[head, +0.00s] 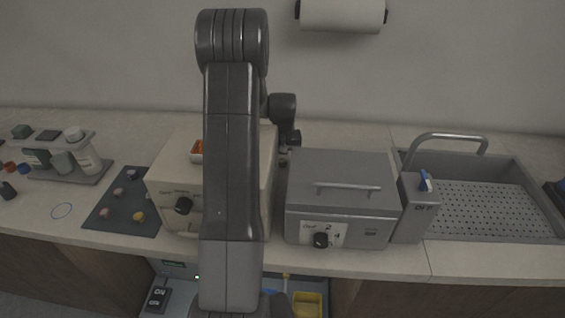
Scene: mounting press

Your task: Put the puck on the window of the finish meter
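Several small pucks, among them a yellowish one (139,216) and a reddish one (109,216), sit on a dark mat (99,219) at the left of the counter. I cannot tell which one the task means. My gripper (285,158) is small and dark behind my arm, between the cream box and the grey box. Its fingers and anything in them cannot be made out.
A yellow tray (307,303) is below.

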